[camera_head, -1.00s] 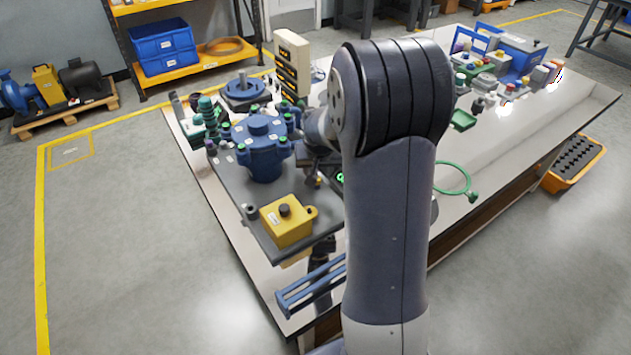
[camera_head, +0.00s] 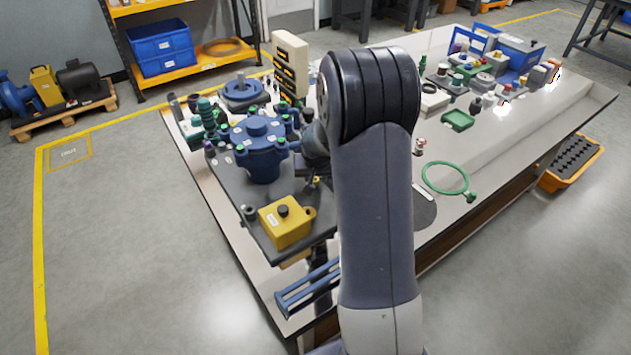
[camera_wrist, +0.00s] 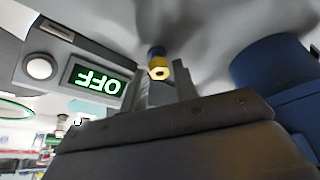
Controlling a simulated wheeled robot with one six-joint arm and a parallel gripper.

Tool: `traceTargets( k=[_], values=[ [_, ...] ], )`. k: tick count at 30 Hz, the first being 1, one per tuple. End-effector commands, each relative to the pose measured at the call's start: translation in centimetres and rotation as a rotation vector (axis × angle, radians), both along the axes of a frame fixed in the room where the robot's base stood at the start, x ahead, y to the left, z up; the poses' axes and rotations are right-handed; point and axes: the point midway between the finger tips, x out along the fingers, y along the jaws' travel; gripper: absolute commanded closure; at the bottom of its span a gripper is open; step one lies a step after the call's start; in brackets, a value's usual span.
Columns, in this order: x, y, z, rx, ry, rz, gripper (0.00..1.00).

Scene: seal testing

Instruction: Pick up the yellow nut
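I see no clear contact between fingers and nut. In the head view my arm hides most of the gripper, and I cannot make out the nut there. The blue flanged valve body (camera_head: 262,150) stands on the grey plate left of my arm.
A yellow box with a black knob (camera_head: 286,222) sits at the plate's front. A display reading OFF (camera_wrist: 98,80) is close by in the wrist view, and a blue body (camera_wrist: 275,75) stands at right. A green ring (camera_head: 445,165) lies on the table right of my arm.

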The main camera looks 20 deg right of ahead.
Motion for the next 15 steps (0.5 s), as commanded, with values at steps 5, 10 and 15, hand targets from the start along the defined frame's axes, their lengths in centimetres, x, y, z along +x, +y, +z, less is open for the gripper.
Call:
traceTargets(
  k=[5,10,15],
  values=[
    [-0.01,0.0,0.01,0.0,0.0,0.0,0.87],
    [-0.02,0.01,0.01,0.0,0.0,0.0,1.0],
    [0.0,0.01,0.02,0.0,0.0,0.0,1.0]
  ],
)
